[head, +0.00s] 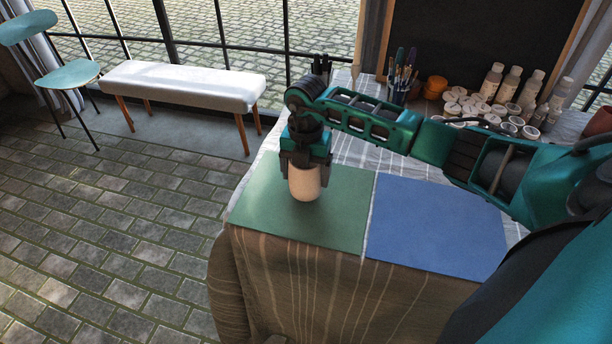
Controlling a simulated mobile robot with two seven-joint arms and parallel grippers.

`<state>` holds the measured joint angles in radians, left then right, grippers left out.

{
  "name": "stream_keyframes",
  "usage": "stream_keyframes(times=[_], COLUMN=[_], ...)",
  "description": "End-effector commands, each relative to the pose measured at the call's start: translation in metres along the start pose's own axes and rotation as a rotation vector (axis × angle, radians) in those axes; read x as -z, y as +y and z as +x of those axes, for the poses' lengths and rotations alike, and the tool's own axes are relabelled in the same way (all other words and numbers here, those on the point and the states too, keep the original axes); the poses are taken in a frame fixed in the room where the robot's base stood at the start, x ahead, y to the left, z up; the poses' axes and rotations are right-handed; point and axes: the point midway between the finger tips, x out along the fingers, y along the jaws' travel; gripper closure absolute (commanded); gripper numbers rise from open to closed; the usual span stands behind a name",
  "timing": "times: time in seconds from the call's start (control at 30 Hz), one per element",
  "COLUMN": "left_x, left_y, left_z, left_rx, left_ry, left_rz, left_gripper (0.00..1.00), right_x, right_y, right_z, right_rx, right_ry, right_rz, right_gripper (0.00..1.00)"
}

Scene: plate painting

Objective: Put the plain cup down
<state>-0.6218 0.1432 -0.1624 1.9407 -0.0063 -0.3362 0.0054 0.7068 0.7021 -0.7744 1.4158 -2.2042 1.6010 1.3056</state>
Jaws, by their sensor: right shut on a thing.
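A plain cream cup (305,184) is held upright in my right gripper (305,164) in the head view. The gripper points down and is shut on the cup's upper part, hiding its rim. The cup is over the green mat (345,215) at the table's front left. I cannot tell whether the cup's base touches the mat. A blue mat (435,225) lies to the right of the green one and is bare. My left gripper is not in view.
Brushes in a holder (400,85), several small paint pots (470,105) and several bottles (507,85) stand at the table's back right. My right arm passes above the table in front of them. A white bench (185,85) and a teal chair (68,74) stand left, away from the table.

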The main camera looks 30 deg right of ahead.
Motion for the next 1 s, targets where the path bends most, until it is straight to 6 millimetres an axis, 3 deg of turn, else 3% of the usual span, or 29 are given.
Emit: stream_keyframes(times=[0.1, 0.47, 0.5, 0.67, 1.0], left_x=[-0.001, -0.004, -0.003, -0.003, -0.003], left_y=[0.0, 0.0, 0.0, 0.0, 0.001], left_z=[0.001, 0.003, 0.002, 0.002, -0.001], left_rx=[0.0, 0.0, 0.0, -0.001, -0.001], left_ry=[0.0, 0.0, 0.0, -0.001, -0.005], left_rz=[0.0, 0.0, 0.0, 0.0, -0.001], left_gripper=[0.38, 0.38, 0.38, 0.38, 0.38], right_x=[0.0, -0.001, 0.0, 0.0, -0.001], right_y=[0.0, 0.0, 0.0, 0.0, 0.0], right_z=[0.014, 0.018, 0.017, 0.017, 0.007], right_rx=[-0.001, -0.002, -0.001, -0.001, -0.002], right_ry=[0.0, -0.001, -0.001, -0.001, -0.002], right_rz=[0.001, 0.001, 0.001, 0.001, 0.0], right_gripper=[0.58, 0.58, 0.13, 0.0, 0.0])
